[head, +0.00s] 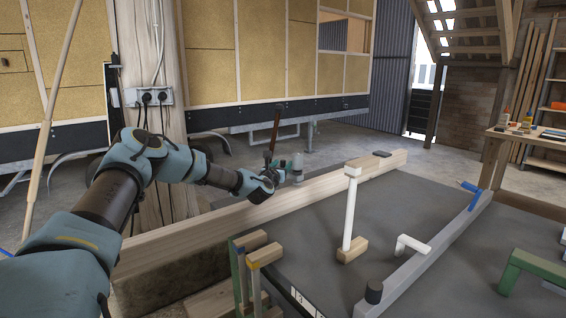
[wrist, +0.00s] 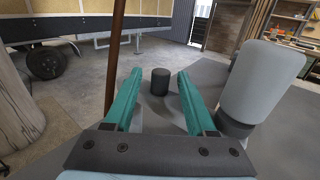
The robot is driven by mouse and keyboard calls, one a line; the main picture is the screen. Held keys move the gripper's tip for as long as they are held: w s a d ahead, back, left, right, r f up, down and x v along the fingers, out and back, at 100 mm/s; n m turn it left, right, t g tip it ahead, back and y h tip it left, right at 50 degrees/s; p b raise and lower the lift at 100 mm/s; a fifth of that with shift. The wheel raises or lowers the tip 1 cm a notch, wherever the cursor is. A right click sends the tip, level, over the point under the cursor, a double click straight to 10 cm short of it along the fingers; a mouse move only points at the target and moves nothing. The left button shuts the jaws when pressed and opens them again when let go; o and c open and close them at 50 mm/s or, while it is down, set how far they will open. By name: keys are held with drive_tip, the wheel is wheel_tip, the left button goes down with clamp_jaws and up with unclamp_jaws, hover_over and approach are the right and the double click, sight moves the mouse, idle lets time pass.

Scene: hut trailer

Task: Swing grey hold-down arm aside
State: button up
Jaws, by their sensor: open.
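A pale grey upright cylinder (head: 298,168) stands right beside my gripper (head: 282,168). It shows large at the right of the wrist view (wrist: 262,85), with a dark ring at its foot. My gripper, with two teal fingers, also shows in the wrist view (wrist: 160,88); it is open and empty. A short dark cylinder (wrist: 160,81) stands beyond the fingertips, centred in the gap. I cannot tell whether it joins the grey cylinder. In the head view it is not distinguishable around my gripper.
A thin brown upright rod (head: 274,135) stands close by my gripper. A long timber beam (head: 330,183) runs below it. On the grey bench (head: 310,232) are a white post (head: 351,210) and a long grey rail (head: 425,258) with a dark knob (head: 374,291) and blue lever (head: 470,188).

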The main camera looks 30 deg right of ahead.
drive_tip(key=shift+w+d, duration=0.35)
drive_tip(key=shift+d, duration=0.05)
drive_tip(key=shift+c, duration=0.3)
clamp_jaws()
idle(1.0)
